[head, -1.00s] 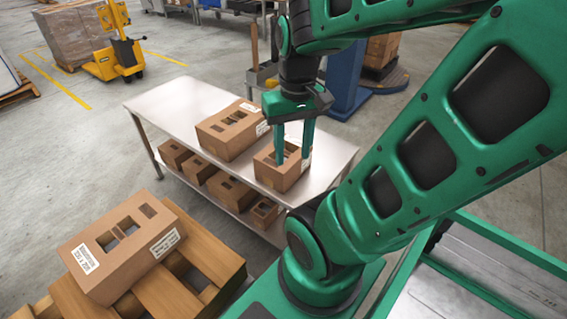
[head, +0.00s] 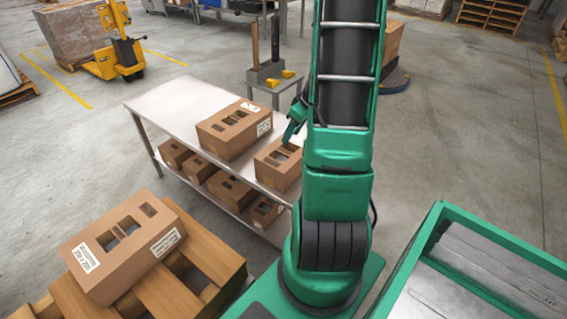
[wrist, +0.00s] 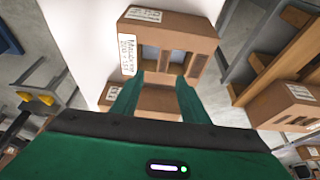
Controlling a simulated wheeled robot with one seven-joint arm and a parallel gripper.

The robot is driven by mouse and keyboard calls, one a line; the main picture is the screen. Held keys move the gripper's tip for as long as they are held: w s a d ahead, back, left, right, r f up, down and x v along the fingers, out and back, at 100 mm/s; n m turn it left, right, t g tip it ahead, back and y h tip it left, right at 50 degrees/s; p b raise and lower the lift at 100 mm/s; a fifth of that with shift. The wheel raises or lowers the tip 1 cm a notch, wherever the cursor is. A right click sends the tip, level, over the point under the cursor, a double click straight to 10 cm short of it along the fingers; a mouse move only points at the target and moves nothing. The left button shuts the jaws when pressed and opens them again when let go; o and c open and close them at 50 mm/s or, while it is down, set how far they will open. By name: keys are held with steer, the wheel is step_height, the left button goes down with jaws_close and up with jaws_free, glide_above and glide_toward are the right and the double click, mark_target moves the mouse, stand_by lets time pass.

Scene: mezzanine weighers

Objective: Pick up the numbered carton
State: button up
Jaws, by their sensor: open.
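In the head view a small brown carton (head: 278,166) with openings in its top stands at the right end of the steel table (head: 177,100). A larger carton (head: 233,130) with white labels stands left of it. My gripper (head: 291,133) is partly hidden by my arm, by the small carton. In the wrist view my gripper (wrist: 160,77) is open, with a carton (wrist: 156,101) showing between its fingers. Beyond the fingertips is a carton with printed labels (wrist: 170,44). I cannot read which carton is numbered. I cannot tell whether the fingers touch either carton.
Several smaller cartons (head: 230,190) sit on the table's lower shelf. A labelled carton (head: 122,245) lies on a wooden pallet (head: 205,254) at front left. A stand with yellow parts (head: 273,78) is behind the table. A yellow pallet truck (head: 118,58) is at back left.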

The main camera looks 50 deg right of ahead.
mark_target(284, 151)
steer(key=x, duration=0.5)
steer(key=f, duration=0.4)
steer(key=shift+w+a+f, duration=0.25)
steer(key=shift+w+a, duration=0.05)
steer(key=shift+a, duration=0.05)
steer(key=shift+w+f, duration=0.25)
steer(key=shift+f, duration=0.2)
jaws_close()
stand_by(0.7)
